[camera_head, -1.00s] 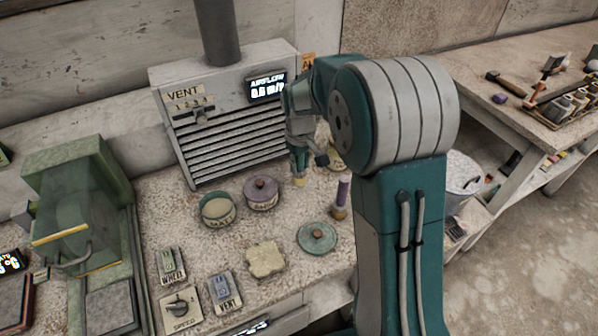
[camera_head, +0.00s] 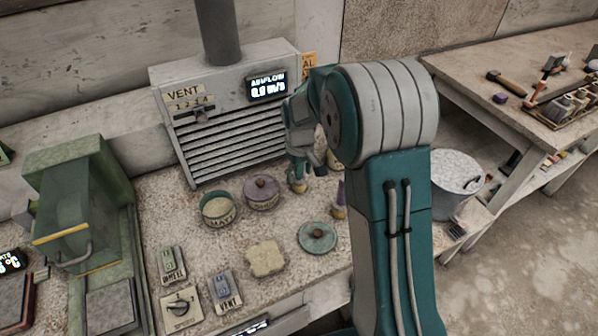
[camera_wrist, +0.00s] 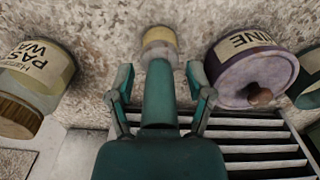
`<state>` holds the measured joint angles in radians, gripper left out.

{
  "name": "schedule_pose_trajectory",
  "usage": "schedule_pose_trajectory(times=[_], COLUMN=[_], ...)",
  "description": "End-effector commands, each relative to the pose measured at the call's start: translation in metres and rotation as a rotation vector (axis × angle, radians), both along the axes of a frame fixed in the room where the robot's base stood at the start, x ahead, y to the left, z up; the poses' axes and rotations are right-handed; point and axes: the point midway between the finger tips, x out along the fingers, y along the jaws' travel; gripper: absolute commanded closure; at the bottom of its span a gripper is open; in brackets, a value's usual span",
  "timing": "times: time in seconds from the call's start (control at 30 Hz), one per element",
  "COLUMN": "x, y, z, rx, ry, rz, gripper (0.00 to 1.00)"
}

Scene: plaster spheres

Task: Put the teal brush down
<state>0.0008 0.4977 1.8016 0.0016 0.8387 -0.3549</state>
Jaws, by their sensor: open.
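The teal brush (camera_wrist: 158,92) points away from the wrist between my fingers, with its pale yellow end (camera_wrist: 159,40) against the speckled bench top. In the head view that yellow end (camera_head: 298,187) shows low at the bench, just right of the purple lidded pot (camera_head: 261,192). My gripper (camera_wrist: 161,80) is open, one finger on each side of the brush, with visible gaps. It also shows in the head view (camera_head: 307,170) over the bench in front of the vent. The upper part of the brush is hidden there by my gripper.
A cream pot (camera_head: 217,212), a round teal lid (camera_head: 317,238) and a sponge-like block (camera_head: 265,258) sit nearby. A purple-handled brush (camera_head: 338,200) stands partly behind my arm. The vent box (camera_head: 235,130) is close behind. A labelled jar (camera_wrist: 38,75) shows in the wrist view.

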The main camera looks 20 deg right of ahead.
Motion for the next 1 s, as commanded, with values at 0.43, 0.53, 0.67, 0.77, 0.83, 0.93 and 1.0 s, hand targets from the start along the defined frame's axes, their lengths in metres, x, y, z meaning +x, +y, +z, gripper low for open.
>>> schedule_pose_trajectory(times=[0.43,0.53,0.67,0.77,0.83,0.93,1.0], x=[0.001,0.001,0.001,0.000,0.000,-0.001,-0.005], y=[0.000,0.000,0.000,0.000,0.000,0.000,0.000], z=[0.050,0.071,0.096,0.110,0.117,0.123,0.129], rx=[0.000,0.000,0.000,0.000,-0.001,0.000,0.000], ry=[-0.006,-0.005,-0.004,-0.003,-0.001,-0.002,-0.012], rz=[0.000,0.000,0.000,0.000,0.000,-0.001,-0.007], gripper=[0.33,0.33,0.33,0.33,0.33,0.33,0.33])
